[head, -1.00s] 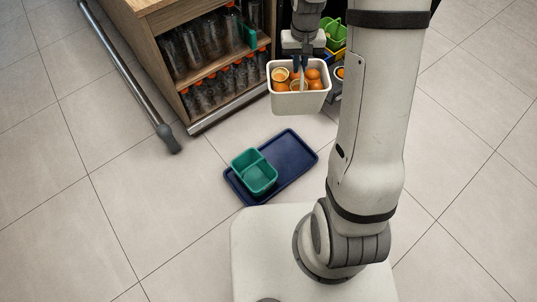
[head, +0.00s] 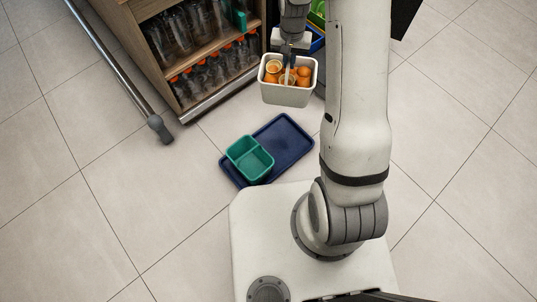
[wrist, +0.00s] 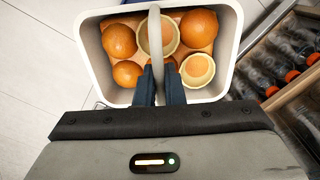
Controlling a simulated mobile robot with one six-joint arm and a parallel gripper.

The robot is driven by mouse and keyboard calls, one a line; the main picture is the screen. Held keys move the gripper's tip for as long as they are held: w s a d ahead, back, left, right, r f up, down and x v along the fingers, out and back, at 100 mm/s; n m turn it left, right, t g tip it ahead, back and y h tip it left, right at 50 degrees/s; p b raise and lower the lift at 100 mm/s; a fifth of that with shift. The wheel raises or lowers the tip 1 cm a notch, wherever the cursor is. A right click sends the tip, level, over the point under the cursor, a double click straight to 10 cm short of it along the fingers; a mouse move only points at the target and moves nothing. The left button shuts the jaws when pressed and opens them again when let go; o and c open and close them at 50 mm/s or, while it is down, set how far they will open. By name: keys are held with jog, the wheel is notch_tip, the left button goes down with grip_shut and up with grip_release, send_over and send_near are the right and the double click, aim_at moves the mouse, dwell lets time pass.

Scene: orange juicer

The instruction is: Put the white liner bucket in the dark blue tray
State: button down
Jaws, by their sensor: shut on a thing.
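The white liner bucket (head: 288,94) hangs from my gripper (head: 288,62) in front of the cabinet, above the floor. In the wrist view my gripper (wrist: 158,85) is shut on the bucket's pale handle, and the white bucket (wrist: 229,40) fills the upper middle. The dark blue tray (head: 284,138) lies nearer to my base, below the bucket in the picture and apart from it. A green two-compartment container (head: 251,158) sits on the tray's left part. The tray's right part is bare.
A wooden cabinet (head: 212,55) with glass bottles on shelves stands at the back left, close to the bucket. A grey rail (head: 118,85) runs left of it. Tiled floor (head: 90,230) is clear on the left.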

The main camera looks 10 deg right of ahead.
notch_tip(320, 180, down, 34)
jog(key=s+m+b, duration=0.2)
jog(key=m+b, duration=0.4)
jog(key=m, duration=0.2)
jog(key=shift+s+r, duration=0.15)
jog(key=shift+s, duration=0.1)
jog(key=shift+b, duration=0.3)
jog(key=c, duration=1.9)
grip_release()
jog(key=shift+c, duration=0.2)
jog(key=o, duration=0.4)
